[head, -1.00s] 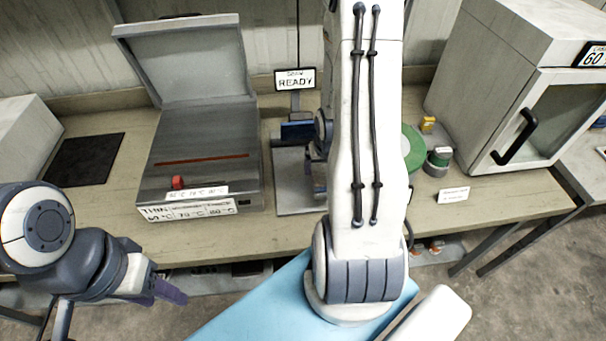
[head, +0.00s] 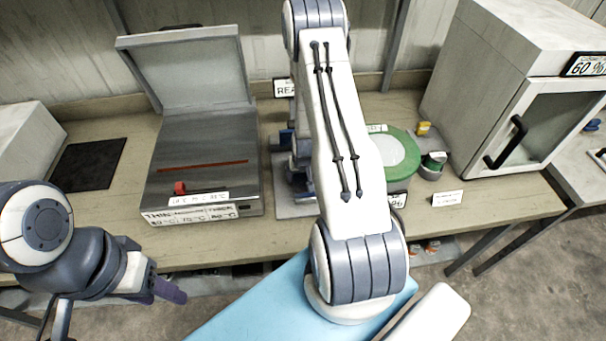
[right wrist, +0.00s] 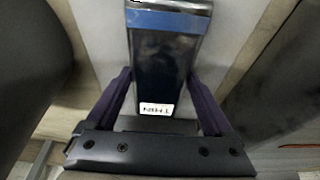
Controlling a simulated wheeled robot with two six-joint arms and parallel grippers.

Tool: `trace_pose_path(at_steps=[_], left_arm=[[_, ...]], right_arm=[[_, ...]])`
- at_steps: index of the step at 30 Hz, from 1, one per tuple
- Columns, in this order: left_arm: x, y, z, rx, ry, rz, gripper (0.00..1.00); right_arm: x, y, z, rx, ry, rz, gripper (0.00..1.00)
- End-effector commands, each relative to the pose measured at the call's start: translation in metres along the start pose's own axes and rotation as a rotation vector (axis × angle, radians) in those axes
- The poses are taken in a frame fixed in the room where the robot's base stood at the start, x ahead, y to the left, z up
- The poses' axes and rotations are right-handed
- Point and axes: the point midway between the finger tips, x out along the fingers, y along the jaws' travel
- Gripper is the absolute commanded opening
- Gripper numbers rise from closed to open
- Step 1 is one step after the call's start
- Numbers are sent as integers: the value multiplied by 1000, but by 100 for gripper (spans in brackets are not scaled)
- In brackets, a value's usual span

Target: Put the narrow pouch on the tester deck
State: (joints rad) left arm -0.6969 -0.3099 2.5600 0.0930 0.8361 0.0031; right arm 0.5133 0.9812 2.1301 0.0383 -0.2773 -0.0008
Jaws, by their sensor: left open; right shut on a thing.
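The narrow pouch (right wrist: 160,65) is dark with a blue band and a small white label in the right wrist view. It lies between the purple fingers of my right gripper (right wrist: 160,100), which is shut on it. Behind it is a pale grey surface, apparently the tester deck (head: 296,210), a grey plate on the bench in the head view. I cannot tell whether the pouch touches it. In the head view my right arm hides much of the deck and gripper. My left gripper (head: 170,291) is open and empty in front of the bench.
An open-lidded grey heat sealer (head: 205,180) stands left of the deck. Right of it are a green-rimmed round thing (head: 410,143), a small cup (head: 432,165) and a white cabinet (head: 520,110). A black mat (head: 88,165) lies at left.

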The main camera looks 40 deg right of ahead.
Motion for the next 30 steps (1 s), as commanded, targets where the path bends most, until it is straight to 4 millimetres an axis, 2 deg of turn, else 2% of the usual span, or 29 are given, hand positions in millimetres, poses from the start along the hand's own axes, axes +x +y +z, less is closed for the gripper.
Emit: trace_pose_path(at_steps=[8, 9, 20, 23, 30], left_arm=[[5, 0, 0, 0, 0, 0, 50], [3, 0, 0, 0, 0, 0, 50], [0, 0, 0, 0, 0, 0, 50], [4, 0, 0, 0, 0, 0, 50], [12, -1, 1, 1, 0, 0, 50]], right_arm=[[5, 0, 1, 0, 1, 0, 16], [3, 0, 1, 0, 0, 0, 100], [-3, 0, -1, 0, 1, 0, 100], [-15, 0, -2, 0, 4, 0, 100], [-61, 0, -2, 0, 7, 0, 100]])
